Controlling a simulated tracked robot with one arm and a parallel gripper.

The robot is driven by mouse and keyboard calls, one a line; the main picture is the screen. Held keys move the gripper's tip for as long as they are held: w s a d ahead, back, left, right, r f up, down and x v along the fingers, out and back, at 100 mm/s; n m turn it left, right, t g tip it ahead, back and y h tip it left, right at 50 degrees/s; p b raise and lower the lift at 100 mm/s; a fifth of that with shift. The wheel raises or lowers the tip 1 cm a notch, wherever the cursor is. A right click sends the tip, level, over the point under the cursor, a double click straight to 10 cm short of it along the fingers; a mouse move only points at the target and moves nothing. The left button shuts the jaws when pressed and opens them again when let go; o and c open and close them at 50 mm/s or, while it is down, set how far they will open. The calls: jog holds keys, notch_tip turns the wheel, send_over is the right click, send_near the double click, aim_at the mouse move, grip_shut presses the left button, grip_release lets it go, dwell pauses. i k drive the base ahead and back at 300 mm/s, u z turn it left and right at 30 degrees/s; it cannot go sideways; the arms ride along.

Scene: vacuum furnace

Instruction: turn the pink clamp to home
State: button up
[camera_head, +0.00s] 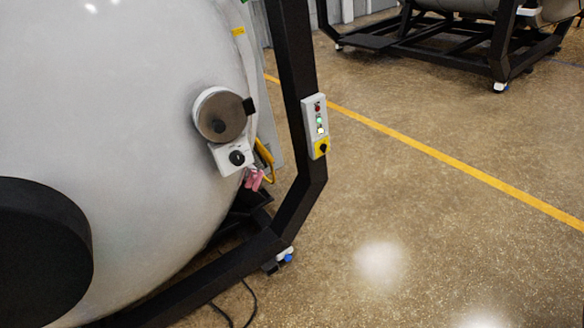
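The pink clamp (254,179) is small and sits at the lower right side of the large pale furnace vessel (130,110), just left of a dark frame post. It lies below a white box with a black knob (237,157). It is too small to tell which way its handle is turned. My gripper is not in view, so nothing shows it touching the clamp.
A black frame post (292,90) carries a control box (315,125) with lights and a yellow-backed switch. A round port (220,115) juts from the vessel. A cable (245,300) lies on the floor. The floor at right is clear; another frame (440,45) stands behind.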

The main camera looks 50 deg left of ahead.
aim_at(253, 178)
jog(key=u, duration=0.3)
jog(key=i, duration=1.25)
jog(key=u, duration=0.9)
jog(key=i, duration=0.4)
jog(key=u, duration=0.15)
jog(key=k, duration=0.85)
jog(key=u, duration=0.2)
jog(key=i, duration=0.85)
jog(key=z, duration=0.1)
